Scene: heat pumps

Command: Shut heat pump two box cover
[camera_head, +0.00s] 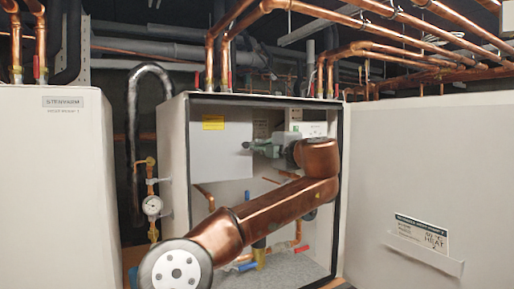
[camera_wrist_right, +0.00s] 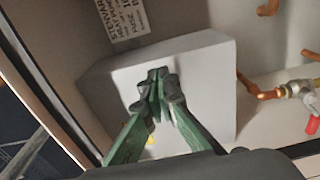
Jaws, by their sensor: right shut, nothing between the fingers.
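The heat pump two box (camera_head: 175,150) stands in the middle of the head view with its front open. Its cover (camera_head: 420,150) is the large pale panel on the right, swung wide open beside the box's right edge. It carries a label reading "HEAT 2" and a small ledge. My right gripper (camera_head: 247,145) is in front of the open box, fingers pointing left, apart from the cover. In the right wrist view my right gripper (camera_wrist_right: 158,82) is shut and empty, its green fingertips in front of a grey block (camera_wrist_right: 205,65). My left gripper is not in view.
A closed pale heat pump box (camera_head: 55,180) stands at the left. A gauge (camera_head: 152,206) on copper piping is between the boxes. Copper pipes (camera_head: 340,20) run overhead. Inside the open box are pipes and a red-handled valve (camera_wrist_right: 311,122).

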